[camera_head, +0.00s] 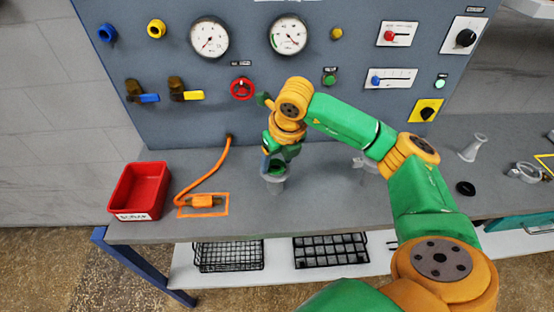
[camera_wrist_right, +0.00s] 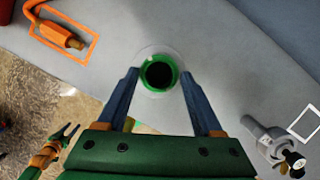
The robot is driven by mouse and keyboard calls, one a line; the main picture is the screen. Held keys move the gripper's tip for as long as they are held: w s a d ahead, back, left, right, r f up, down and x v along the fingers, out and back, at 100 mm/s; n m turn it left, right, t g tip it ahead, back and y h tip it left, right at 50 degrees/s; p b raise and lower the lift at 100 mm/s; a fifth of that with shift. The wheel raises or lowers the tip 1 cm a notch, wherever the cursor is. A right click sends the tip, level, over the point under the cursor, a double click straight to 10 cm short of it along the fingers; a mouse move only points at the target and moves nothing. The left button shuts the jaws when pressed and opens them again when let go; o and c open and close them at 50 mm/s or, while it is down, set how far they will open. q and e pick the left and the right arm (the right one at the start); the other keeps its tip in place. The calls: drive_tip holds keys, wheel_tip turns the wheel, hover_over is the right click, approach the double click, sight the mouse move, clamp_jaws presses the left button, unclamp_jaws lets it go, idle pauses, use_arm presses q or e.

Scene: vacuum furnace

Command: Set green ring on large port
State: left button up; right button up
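The green ring (camera_head: 277,168) sits at the top of the grey large port (camera_head: 275,186) on the bench. In the right wrist view the ring (camera_wrist_right: 172,85) encircles a dark opening, with a pale round flange (camera_wrist_right: 150,51) around it. My right gripper (camera_wrist_right: 159,73) is open, its two blue fingers on either side of the ring with visible gaps. In the head view my right gripper (camera_head: 273,165) points down over the port and partly hides the ring. My left gripper (camera_wrist_right: 70,130) shows small at the lower left of the wrist view, its fingers apart and empty.
A red bin (camera_head: 140,190) and an orange cable plug (camera_head: 202,201) in an orange outline lie left of the port. A grey fitting (camera_head: 366,162) stands to the right, partly behind my arm. A black disc (camera_head: 466,188) and pale funnel (camera_head: 474,149) are farther right. The gauge panel rises behind.

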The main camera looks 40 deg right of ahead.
drive_tip(key=shift+o, duration=0.8)
drive_tip(key=shift+s+f, duration=0.1)
drive_tip(key=shift+f, duration=0.05)
drive_tip(key=shift+w+a, duration=0.1)
drive_tip(key=shift+w, duration=0.1)
drive_tip(key=shift+r, duration=0.2)
drive_tip(key=b+v, duration=0.1)
drive_tip(key=v, duration=0.5)
drive_tip(key=shift+s+r, duration=0.15)
drive_tip(key=shift+r, duration=0.2)
